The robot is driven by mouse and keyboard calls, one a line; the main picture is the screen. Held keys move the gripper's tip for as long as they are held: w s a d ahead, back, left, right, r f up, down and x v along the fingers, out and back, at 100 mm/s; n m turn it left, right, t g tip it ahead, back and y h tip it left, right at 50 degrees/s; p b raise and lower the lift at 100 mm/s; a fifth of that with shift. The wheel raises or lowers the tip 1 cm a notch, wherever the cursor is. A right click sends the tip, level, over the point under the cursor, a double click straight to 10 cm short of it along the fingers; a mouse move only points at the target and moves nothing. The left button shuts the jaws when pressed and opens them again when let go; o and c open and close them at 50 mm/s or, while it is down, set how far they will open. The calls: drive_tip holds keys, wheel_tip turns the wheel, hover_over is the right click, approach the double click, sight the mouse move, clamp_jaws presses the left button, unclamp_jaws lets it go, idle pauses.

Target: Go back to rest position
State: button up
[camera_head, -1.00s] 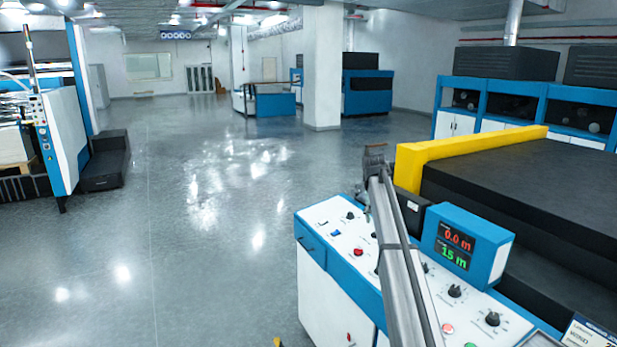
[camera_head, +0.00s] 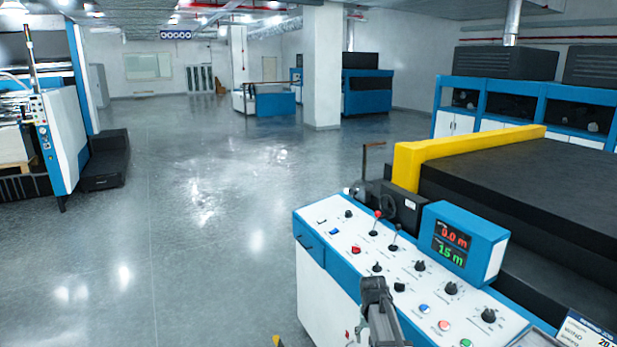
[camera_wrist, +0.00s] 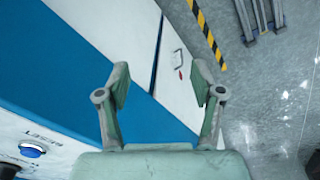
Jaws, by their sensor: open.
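My gripper (camera_wrist: 161,82) is open in the wrist view, with its two fingers wide apart and nothing between them. Beyond it are the blue edge and white front of the control console (camera_wrist: 95,85). In the head view, part of my arm shows low at the bottom, in front of the console (camera_head: 318,285). The console top carries knobs, buttons and a red-tipped lever (camera_head: 377,214). A display box (camera_head: 465,242) on it reads 0.0 m in red and 1.5 m in green. A dark crank handle (camera_head: 366,160) stands behind the panel.
A yellow bar (camera_head: 465,148) and a large black machine bed (camera_head: 540,200) lie right of the console. The grey floor (camera_head: 200,220) to the left is open. Yellow-black floor tape (camera_wrist: 205,32) and grey metal legs (camera_wrist: 262,20) show in the wrist view.

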drive_tip(key=s+a+f, duration=0.1)
drive_tip(key=s+f, duration=0.2)
drive_tip(key=s, duration=0.5)
drive_tip(key=s+a+f+n+g+y, duration=0.1)
drive_tip(key=s+f, duration=0.2)
drive_tip(key=s, duration=0.4)
drive_tip(key=s+a+f, duration=0.1)
drive_tip(key=s+f, duration=0.3)
drive_tip(key=s, duration=0.4)
drive_tip(key=s+f+g+b, duration=0.6)
drive_tip(key=s+f+b, duration=0.4)
drive_tip(key=s+f, duration=1.8)
drive_tip(key=shift+s+f+g, duration=0.25)
drive_tip(key=shift+s+g, duration=0.15)
drive_tip(key=shift+s, duration=0.35)
drive_tip(key=shift+d, duration=0.1)
